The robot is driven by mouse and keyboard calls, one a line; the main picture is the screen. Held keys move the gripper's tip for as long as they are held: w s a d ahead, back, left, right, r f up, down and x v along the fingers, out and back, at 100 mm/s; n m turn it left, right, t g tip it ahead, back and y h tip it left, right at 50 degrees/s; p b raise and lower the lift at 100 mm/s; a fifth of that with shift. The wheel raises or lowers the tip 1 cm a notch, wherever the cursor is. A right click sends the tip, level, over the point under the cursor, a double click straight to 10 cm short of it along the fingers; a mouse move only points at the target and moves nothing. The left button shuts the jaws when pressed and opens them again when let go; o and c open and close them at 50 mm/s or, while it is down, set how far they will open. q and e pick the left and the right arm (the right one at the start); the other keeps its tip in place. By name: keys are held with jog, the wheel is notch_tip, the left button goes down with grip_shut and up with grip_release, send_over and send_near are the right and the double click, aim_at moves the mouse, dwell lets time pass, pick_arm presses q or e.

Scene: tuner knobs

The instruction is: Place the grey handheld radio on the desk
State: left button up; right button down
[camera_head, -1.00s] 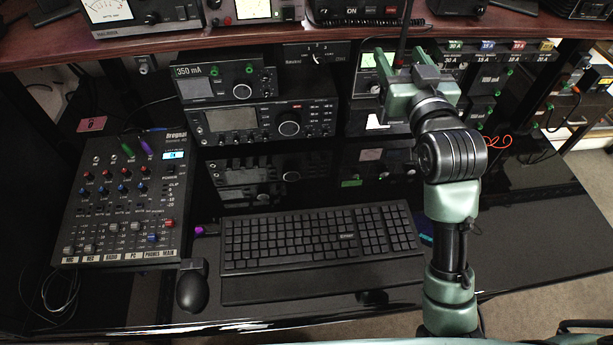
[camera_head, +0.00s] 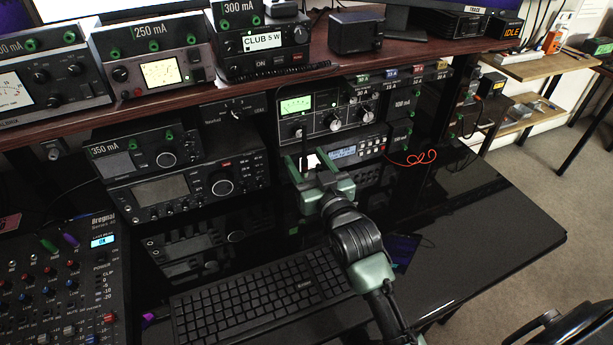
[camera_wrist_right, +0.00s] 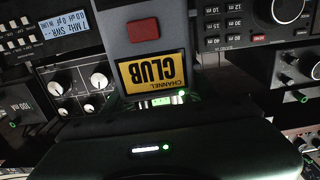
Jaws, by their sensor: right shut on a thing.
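The grey handheld radio (camera_wrist_right: 142,50) shows in the right wrist view, with a red button and a yellow label reading CLUB CHANNEL, upside down in that picture. My right gripper (camera_head: 314,176) is shut on it and holds it in front of the equipment stack, above the desk. In the head view the gripper hides most of the radio; a thin dark antenna rises above the jaws. The desk (camera_head: 490,235) is black and glossy, with a wide bare area to the right of my arm. My left gripper is not in view.
A black keyboard (camera_head: 262,298) lies left of my forearm, with a mixer (camera_head: 62,285) further left. A tuner with a lit meter (camera_head: 335,112) stands behind the gripper. A reddish wooden shelf (camera_head: 385,62) overhangs the back. A red cable (camera_head: 412,159) lies behind the clear desk area.

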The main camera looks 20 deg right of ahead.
jog(key=shift+f, duration=2)
jog(key=shift+f, duration=0.15)
jog(key=shift+c, duration=2.2)
grip_release()
jog(key=shift+s, duration=0.1)
jog(key=s+p, duration=0.4)
jog(key=s, duration=0.8)
jog(key=shift+d, duration=0.15)
